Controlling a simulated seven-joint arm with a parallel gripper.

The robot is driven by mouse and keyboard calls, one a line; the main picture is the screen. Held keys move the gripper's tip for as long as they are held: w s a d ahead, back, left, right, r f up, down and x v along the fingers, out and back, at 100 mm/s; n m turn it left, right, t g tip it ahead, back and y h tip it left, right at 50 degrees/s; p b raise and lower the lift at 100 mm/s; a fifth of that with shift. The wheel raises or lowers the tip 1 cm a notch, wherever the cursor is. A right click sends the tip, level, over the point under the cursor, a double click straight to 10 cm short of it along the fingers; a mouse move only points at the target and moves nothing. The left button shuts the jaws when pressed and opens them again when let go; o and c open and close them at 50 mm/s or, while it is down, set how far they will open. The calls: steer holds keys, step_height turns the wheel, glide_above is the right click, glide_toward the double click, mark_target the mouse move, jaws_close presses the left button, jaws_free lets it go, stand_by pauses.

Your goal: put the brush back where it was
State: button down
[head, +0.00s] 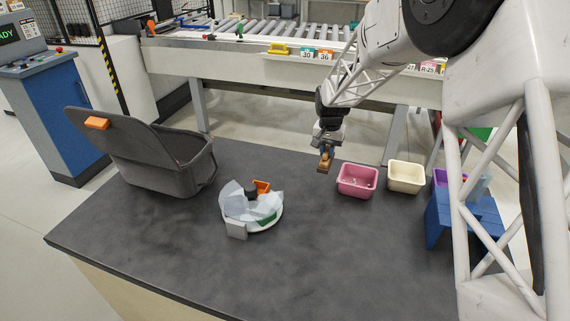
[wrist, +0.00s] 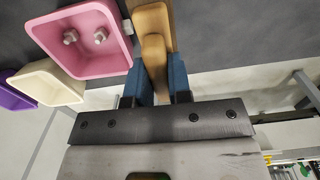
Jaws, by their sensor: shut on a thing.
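The brush (head: 325,163) is a tan, wooden-looking piece, shown below my gripper (head: 328,145) in the head view. In the wrist view the brush (wrist: 153,22) points away from the camera between two blue fingers, and my gripper (wrist: 159,70) is shut on it. The brush is over the back part of the dark table, left of the pink bin (head: 357,181). I cannot tell whether its lower end touches the table. Its bristles cannot be made out.
A cream bin (head: 405,177) and a blue stand (head: 464,220) are to the right. A round white tray (head: 268,222) with pale sheets is left of centre. A grey lidded case (head: 160,165) stands at left. The table's (head: 330,265) front middle is clear.

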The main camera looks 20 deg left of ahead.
steer(key=w+a+r, duration=0.1)
steer(key=w+a, duration=0.2)
steer(key=a, duration=0.7)
steer(key=w+a+r, duration=0.1)
steer(key=w+a, duration=0.3)
steer(key=a, duration=0.7)
steer(key=shift+a, duration=0.15)
steer(key=shift+s+f, duration=0.1)
steer(key=shift+f, duration=3.05)
steer(key=shift+f, duration=0.1)
steer(key=shift+f, duration=1.8)
steer(key=shift+f, duration=0.1)
steer(key=c, duration=1.1)
jaws_free()
steer(key=shift+o, duration=0.2)
